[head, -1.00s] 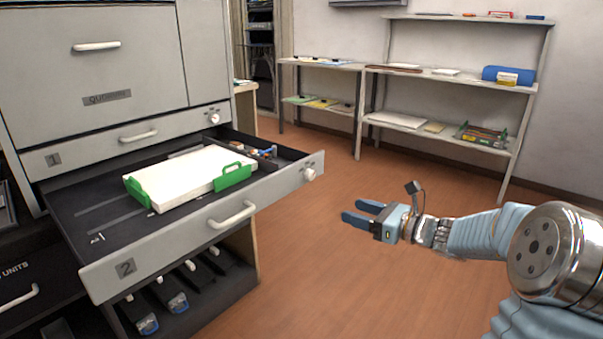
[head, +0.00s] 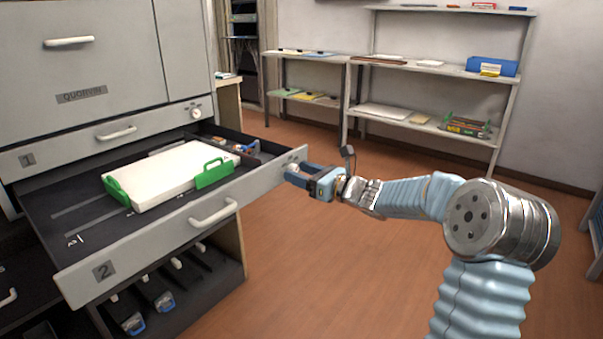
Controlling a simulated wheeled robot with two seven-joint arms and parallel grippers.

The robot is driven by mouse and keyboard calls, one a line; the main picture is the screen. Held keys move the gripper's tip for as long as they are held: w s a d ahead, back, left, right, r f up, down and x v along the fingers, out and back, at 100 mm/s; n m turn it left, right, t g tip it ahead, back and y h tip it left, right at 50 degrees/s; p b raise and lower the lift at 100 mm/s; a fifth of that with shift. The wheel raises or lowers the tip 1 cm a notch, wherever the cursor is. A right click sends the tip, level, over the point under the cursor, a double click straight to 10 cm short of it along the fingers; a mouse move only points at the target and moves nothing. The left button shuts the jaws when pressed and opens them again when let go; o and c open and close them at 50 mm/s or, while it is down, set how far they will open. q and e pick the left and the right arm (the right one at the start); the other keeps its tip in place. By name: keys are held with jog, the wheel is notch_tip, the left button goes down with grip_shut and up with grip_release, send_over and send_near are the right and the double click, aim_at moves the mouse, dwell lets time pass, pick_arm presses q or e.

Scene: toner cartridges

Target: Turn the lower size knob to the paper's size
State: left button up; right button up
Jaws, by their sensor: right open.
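The lower size knob (head: 293,168) is a small pale knob at the right end of the front of the open drawer marked 2 (head: 150,237). My right gripper (head: 294,174) is open, with its blue fingers at the knob. The fingers partly hide the knob, and I cannot tell whether they touch it. White paper (head: 165,178) lies in the drawer between green guides (head: 213,173). The knob's setting is too small to read. My left gripper is not in view.
The closed drawer marked 1 (head: 75,149) above has its own knob (head: 196,112). Toner cartridges (head: 160,290) lie in the black compartment below the open drawer. Shelves (head: 430,65) stand along the back wall. The brown floor (head: 330,260) right of the drawer is clear.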

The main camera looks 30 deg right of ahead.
jog(key=c, duration=1.1)
jog(key=shift+o, duration=0.2)
jog(key=shift+w+f+n+b, duration=0.1)
jog(key=shift+n+b, duration=4.9)
jog(key=shift+b, duration=2)
jog(key=o, duration=1.1)
jog(key=shift+c, duration=0.2)
